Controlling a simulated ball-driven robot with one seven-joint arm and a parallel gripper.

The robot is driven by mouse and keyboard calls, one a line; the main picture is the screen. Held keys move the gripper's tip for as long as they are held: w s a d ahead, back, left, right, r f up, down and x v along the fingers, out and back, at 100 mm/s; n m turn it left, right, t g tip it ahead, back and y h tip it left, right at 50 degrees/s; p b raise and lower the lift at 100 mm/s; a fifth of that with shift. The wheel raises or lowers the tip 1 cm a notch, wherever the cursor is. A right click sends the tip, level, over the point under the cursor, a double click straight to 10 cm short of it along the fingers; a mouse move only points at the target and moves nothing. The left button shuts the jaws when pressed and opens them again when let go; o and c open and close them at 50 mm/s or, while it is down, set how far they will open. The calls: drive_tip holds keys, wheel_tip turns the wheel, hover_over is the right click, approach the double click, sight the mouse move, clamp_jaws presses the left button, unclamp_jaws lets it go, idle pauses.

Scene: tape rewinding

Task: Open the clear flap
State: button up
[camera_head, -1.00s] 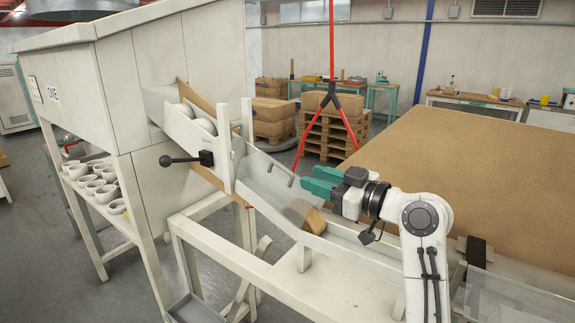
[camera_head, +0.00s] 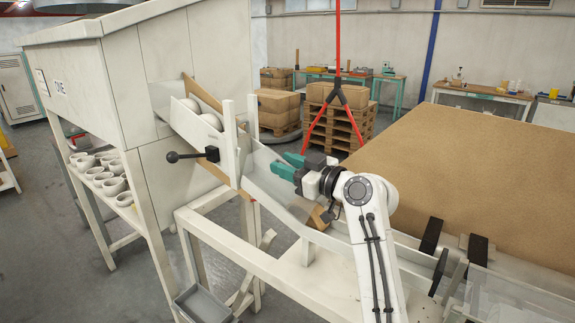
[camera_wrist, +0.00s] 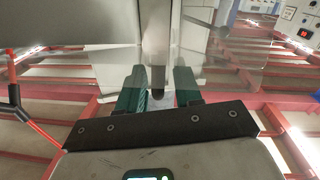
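My gripper (camera_head: 279,163) is above the sloping white chute (camera_head: 268,198), just right of its upright posts. Its two teal fingers are apart.
White balls (camera_head: 205,115) sit in the upper chute by the large white machine (camera_head: 105,80). A black-knobbed lever (camera_head: 185,156) sticks out to the left. A wooden block (camera_head: 319,216) is partly hidden by my arm. A broad brown surface (camera_head: 480,175) lies to the right.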

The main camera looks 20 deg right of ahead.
clamp_jaws()
drive_tip(key=shift+d+r, duration=0.1)
idle(0.5)
